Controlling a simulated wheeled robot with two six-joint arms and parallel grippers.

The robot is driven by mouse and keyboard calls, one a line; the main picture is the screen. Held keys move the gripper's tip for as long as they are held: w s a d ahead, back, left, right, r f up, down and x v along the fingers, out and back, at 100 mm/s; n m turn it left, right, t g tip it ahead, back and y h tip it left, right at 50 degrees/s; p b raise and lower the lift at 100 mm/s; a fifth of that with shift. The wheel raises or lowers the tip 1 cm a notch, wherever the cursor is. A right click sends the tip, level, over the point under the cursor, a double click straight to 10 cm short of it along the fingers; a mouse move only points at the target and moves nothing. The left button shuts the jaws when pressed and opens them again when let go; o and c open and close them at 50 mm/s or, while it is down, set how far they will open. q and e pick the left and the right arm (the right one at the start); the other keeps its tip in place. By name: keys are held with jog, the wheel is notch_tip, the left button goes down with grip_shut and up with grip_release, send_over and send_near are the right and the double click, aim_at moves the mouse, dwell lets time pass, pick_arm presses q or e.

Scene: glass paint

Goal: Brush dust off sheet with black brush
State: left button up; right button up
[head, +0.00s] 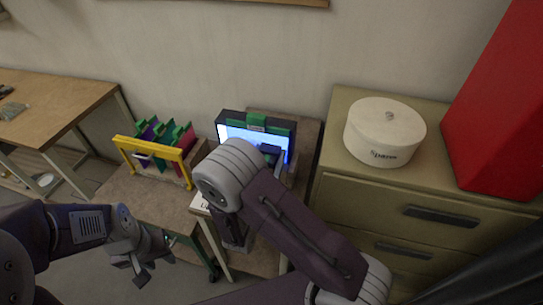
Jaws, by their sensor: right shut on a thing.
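A bright, bluish-white sheet (229,132) stands upright in a dark frame with green clips, at the back of the middle table. My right arm crosses in front and covers much of it. My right gripper (270,156) is mostly hidden behind my arm; only a small dark part shows against the lit sheet. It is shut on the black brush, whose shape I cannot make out. Whether the bristles touch the sheet, and any dust, cannot be told. My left gripper (141,269) is open and empty, low at the left, away from the sheet.
A yellow-fronted rack (150,154) with green and purple panels stands left of the sheet. A drawer cabinet (420,209) at the right bears a round white box (384,133) and a tall red block (505,120). A wooden table (62,105) stands far left.

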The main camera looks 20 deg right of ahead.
aim_at(255, 140)
jog(key=shift+w+a, duration=0.6)
jog(key=shift+a, duration=0.3)
jog(key=shift+w+a, duration=0.65)
jog(key=shift+a, duration=0.25)
jog(key=shift+w+a, duration=0.6)
jog(key=shift+a, duration=0.3)
jog(key=shift+w+a, duration=0.55)
jog(key=shift+a, duration=0.25)
jog(key=shift+w+a, duration=0.55)
jog(key=shift+a, duration=0.2)
jog(key=shift+r+p, duration=0.35)
jog(key=shift+r, duration=0.3)
jog(key=shift+s+d+p, duration=0.2)
jog(key=shift+s+d, duration=0.5)
jog(key=shift+d, duration=0.35)
jog(key=shift+s+d+p, duration=0.2)
jog(key=shift+s+d, duration=0.45)
jog(key=shift+d, duration=0.35)
jog(key=shift+s+d+f, duration=0.1)
jog(key=shift+s+d, duration=0.6)
jog(key=shift+d, duration=0.3)
jog(key=shift+s+d, duration=0.55)
jog(key=shift+d, duration=0.3)
jog(key=shift+s+d, duration=0.55)
jog(key=shift+d, duration=0.3)
